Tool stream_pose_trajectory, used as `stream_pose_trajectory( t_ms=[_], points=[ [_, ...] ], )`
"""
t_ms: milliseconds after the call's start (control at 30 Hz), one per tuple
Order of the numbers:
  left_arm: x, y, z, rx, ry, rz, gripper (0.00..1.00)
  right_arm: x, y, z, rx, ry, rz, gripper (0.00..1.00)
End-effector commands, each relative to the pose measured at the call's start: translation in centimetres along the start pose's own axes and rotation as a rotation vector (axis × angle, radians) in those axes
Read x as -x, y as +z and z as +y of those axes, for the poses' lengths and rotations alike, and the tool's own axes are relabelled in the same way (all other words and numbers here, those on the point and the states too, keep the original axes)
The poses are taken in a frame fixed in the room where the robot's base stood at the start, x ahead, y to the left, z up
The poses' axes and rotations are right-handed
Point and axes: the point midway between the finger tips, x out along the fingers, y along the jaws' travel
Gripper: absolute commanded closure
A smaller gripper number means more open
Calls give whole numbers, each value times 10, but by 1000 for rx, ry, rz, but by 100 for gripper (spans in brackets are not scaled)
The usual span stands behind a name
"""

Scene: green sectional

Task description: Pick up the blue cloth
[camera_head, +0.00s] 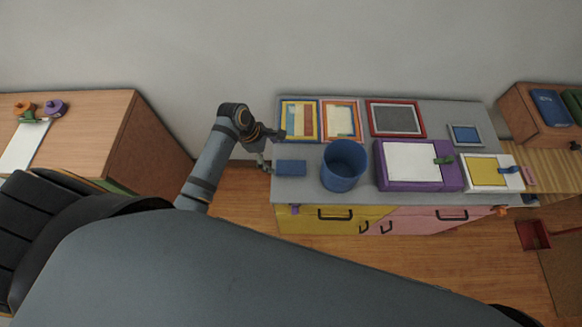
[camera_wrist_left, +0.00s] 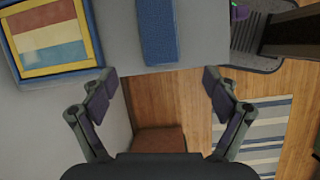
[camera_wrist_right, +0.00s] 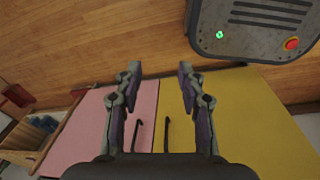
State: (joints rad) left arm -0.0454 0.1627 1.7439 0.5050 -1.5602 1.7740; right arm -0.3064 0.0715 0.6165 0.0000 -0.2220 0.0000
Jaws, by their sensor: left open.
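The blue cloth (camera_head: 291,167) is a small folded rectangle lying flat at the left end of the grey cabinet top (camera_head: 375,152). My left gripper (camera_head: 272,152) is just left of it, at the cabinet's left edge. In the left wrist view the cloth (camera_wrist_left: 158,30) lies ahead of the open fingers (camera_wrist_left: 157,78), in line with the gap between them, and nothing is held. My right gripper (camera_wrist_right: 160,72) shows only in its wrist view; its fingers are apart and empty, facing the pink and yellow cabinet fronts.
A blue bin (camera_head: 343,167) stands close right of the cloth. Picture frames (camera_head: 300,121) lie behind it. A purple box (camera_head: 413,165) and a yellow-and-white tray (camera_head: 488,172) are further right. A wooden desk (camera_head: 75,135) stands at the left, with bare floor (camera_head: 240,190) between.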

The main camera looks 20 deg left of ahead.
Motion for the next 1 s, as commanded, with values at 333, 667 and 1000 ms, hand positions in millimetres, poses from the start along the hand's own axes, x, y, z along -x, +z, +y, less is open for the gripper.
stream_pose_trajectory(
  t_ms=[333, 667, 1000],
  points=[
    [-4, 11, 5, 136, -23, -32, 12, 2, -10, 12, 5, 14, 15, 60],
    [-44, 12, 5, 132, -18, -30, 12, 3, -9, 6, 3, 7, 14, 60],
    [-85, 12, 2, 132, -20, -29, 12, 10, -8, 4, 1, 4, 11, 60]
  ],
)
